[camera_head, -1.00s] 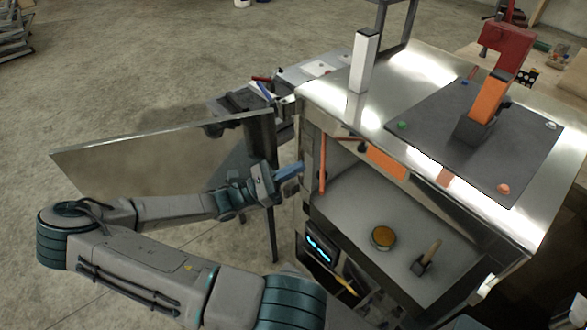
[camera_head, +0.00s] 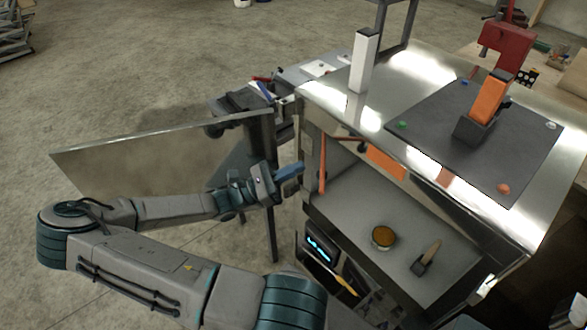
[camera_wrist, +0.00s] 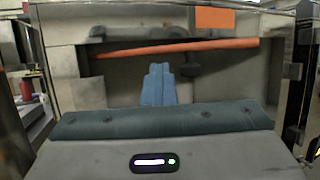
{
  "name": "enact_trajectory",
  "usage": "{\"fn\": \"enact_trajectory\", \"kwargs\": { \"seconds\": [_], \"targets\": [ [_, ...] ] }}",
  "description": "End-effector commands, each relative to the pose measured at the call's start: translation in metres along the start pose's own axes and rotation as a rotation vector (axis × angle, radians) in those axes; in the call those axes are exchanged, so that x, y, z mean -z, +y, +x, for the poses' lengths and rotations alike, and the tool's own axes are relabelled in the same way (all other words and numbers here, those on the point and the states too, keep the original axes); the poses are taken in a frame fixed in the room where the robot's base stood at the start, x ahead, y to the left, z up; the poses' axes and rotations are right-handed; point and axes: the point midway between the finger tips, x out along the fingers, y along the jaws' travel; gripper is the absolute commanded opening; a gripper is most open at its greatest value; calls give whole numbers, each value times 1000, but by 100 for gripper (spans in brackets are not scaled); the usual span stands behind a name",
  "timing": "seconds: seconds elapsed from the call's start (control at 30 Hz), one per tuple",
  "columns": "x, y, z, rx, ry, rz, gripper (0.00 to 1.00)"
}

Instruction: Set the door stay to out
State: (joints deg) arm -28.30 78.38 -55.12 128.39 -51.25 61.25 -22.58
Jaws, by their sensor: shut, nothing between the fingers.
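The door stay appears to be the orange bar (camera_wrist: 175,48) lying across the wrist view, with dark fittings near its ends and behind it. In the head view an upright orange strip (camera_head: 322,167) shows at the left of the cabinet opening; I cannot tell whether it is the same part. The open door panel (camera_head: 165,165) stands out to the left of the cabinet (camera_head: 425,75). My gripper (camera_head: 299,169) has its blue fingers shut and empty, just in front of the opening's left side. In the wrist view the closed fingertips (camera_wrist: 158,68) sit just below the bar in the picture; contact cannot be told.
Inside the cabinet, a round amber-topped item (camera_head: 383,237) and a small wooden-handled tool (camera_head: 427,258) rest on the shelf. My arm passes close in front of the door panel.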

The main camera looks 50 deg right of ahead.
Motion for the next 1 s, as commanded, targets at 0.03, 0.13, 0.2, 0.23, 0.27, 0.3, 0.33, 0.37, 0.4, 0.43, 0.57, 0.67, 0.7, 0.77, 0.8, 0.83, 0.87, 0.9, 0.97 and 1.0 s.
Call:
{"fn": "enact_trajectory", "kwargs": {
  "seconds": [0.03, 0.13, 0.2, 0.23, 0.27, 0.3, 0.33, 0.37, 0.4, 0.43, 0.57, 0.67, 0.7, 0.77, 0.8, 0.83, 0.87, 0.9, 0.97, 1.0],
  "targets": [
    [0, 0, 0, 0, 0, 0, 0],
    [0, 0, 0, 0, 0, 0, 0],
    [0, 0, 0, 0, 0, 0, 0],
    [0, 0, 0, 0, 0, 0, 0],
    [0, 0, 0, 0, 0, 0, 0],
    [0, 0, 0, 0, 0, 0, 1],
    [0, 0, 0, 0, 0, 0, 9],
    [0, 0, 0, 0, 0, 0, 17],
    [0, 0, 0, 0, 0, 0, 28],
    [0, 0, 0, 0, 0, 0, 37],
    [0, 0, 0, 0, 0, 0, 43],
    [0, 0, 0, 0, 0, 0, 43],
    [0, 0, 0, 0, 0, 0, 43],
    [0, 0, -1, 0, 0, 0, 43],
    [0, 0, -3, -1, 0, 1, 43],
    [1, 0, -5, -1, 0, 1, 43],
    [1, 1, -8, -2, 1, 1, 43],
    [2, 1, -14, -4, 2, 2, 43],
    [2, 1, -24, -4, 2, 2, 43],
    [3, 0, -32, -3, 3, 2, 43]
  ]
}}
